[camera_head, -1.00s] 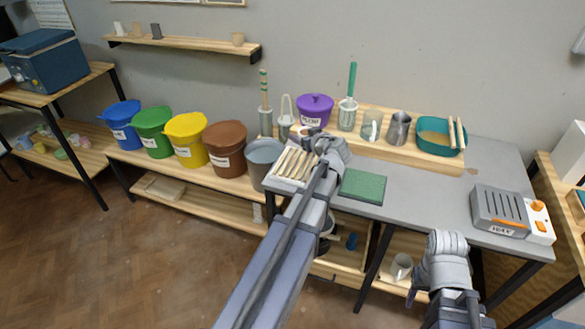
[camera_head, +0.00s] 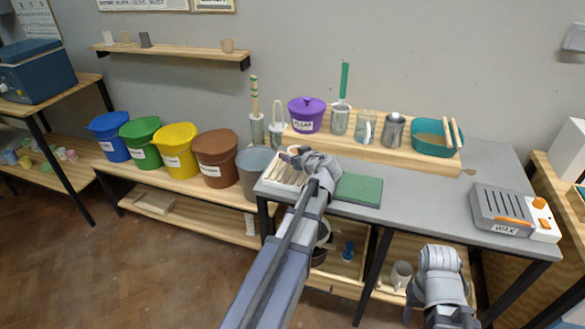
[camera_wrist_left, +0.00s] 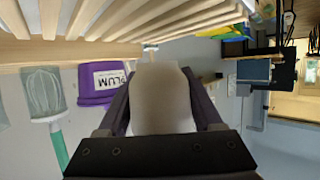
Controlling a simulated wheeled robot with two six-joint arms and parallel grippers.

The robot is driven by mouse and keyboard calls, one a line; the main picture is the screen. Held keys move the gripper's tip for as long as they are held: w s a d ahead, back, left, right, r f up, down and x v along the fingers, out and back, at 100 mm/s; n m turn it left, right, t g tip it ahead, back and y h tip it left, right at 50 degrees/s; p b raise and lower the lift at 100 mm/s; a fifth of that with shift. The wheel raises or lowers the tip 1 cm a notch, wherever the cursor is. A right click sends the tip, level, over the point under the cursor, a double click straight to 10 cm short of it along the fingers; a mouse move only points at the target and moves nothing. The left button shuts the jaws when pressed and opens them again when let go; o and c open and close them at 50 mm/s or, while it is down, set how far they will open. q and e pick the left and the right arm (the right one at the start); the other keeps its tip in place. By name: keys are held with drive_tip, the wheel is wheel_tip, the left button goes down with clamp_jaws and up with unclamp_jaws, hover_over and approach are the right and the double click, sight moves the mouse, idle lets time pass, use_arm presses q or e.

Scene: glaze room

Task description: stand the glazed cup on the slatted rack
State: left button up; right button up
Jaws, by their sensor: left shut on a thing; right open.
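The slatted rack (camera_head: 283,171) lies at the left end of the grey table. It fills the top of the left wrist view (camera_wrist_left: 150,22), where the picture is upside down. My left gripper (camera_head: 303,154) is shut on a pale beige-grey cup (camera_wrist_left: 162,100), whose body shows between the two dark fingers. In the head view only a bit of the cup (camera_head: 293,149) shows past my wrist, at the rack's back edge. I cannot tell whether the cup touches the slats. My right gripper (camera_head: 441,262) is at the lower right, empty, its fingers mostly hidden.
Behind the rack, a raised board holds the purple PLUM bucket (camera_head: 307,115), jars, a metal pitcher (camera_head: 393,130) and a teal basin (camera_head: 436,138). A green pad (camera_head: 358,189) lies right of the rack. The WAX heater (camera_head: 502,211) is at the right. Table between them is clear.

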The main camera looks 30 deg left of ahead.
use_arm(q)
drive_tip(key=shift+f+b, duration=1.9)
drive_tip(key=shift+f, duration=0.05)
drive_tip(key=shift+r, duration=0.15)
drive_tip(key=o, duration=1.5)
drive_tip(key=shift+o, duration=0.2)
drive_tip(key=shift+r, duration=0.15)
drive_tip(key=p+v, duration=0.4)
drive_tip(key=v, duration=0.8)
drive_tip(key=shift+p, duration=0.4)
